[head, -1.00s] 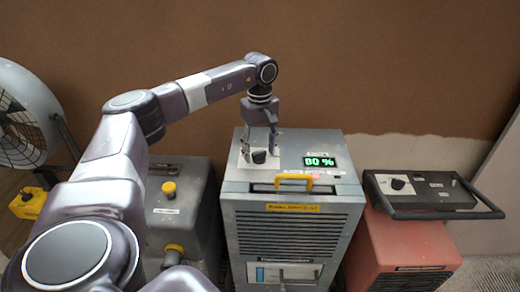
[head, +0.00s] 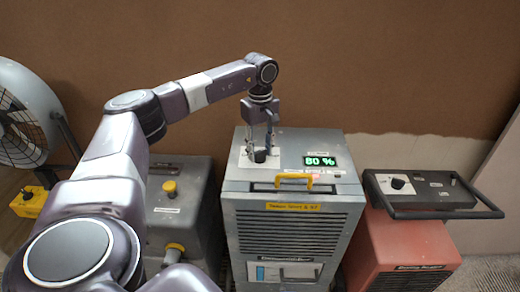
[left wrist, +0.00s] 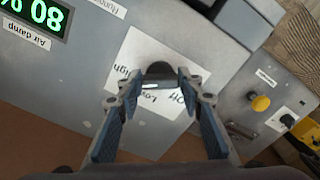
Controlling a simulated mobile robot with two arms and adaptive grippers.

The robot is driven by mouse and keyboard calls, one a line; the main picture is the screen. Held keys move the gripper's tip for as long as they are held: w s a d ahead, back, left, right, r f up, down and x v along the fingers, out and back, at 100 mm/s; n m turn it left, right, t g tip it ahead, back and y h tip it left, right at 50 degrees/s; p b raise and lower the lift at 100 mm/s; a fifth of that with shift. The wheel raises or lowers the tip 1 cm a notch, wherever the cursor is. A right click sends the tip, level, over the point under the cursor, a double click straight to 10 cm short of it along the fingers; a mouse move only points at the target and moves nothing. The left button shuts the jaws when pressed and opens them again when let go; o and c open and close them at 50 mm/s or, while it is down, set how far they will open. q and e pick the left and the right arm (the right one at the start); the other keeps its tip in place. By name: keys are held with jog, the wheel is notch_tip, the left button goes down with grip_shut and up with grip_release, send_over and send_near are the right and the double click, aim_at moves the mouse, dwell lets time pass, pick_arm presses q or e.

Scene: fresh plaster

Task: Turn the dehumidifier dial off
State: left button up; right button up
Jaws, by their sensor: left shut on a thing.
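The dial is a dark knob (head: 259,154) on a white plate (head: 244,160) on top of the grey dehumidifier (head: 233,187). In the left wrist view the dial (left wrist: 160,72) shows a pale mark on its near side, and the plate carries printed words, "Low" among them, seen upside down. My left gripper (head: 259,148) points down over the plate, its fingertips on both sides of the dial, shut on it. In the left wrist view the fingers (left wrist: 160,86) partly cover the dial and plate. My right gripper is not in view.
A green display (head: 320,161) reads 80 % beside the plate. A yellow handle (head: 294,177) stands at the front. A red unit (head: 405,245) with its own black knob (head: 398,183) and bar handle is to the right. A grey machine (head: 195,215) with yellow knobs and a fan (head: 22,120) are left.

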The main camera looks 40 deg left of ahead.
pick_arm(q)
jog(key=n+p, duration=0.1)
jog(key=n, duration=0.1)
jog(key=shift+r+n, duration=0.15)
jog(key=shift+n, duration=0.25)
jog(key=n+p, duration=0.1)
jog(key=n, duration=0.2)
jog(key=shift+w+n+p, duration=0.1)
jog(key=shift+n+p, duration=0.2)
jog(key=n+p, duration=0.1)
jog(key=n, duration=0.5)
jog(key=shift+w+a+p, duration=0.1)
jog(key=shift+p, duration=0.3)
jog(key=n+p, duration=0.1)
jog(key=n, duration=0.4)
jog(key=shift+n, duration=0.4)
jog(key=n+p, duration=0.1)
jog(key=n, duration=0.4)
jog(key=shift+w+a, duration=0.1)
jog(key=o, duration=1.2)
jog(key=shift+c, duration=0.2)
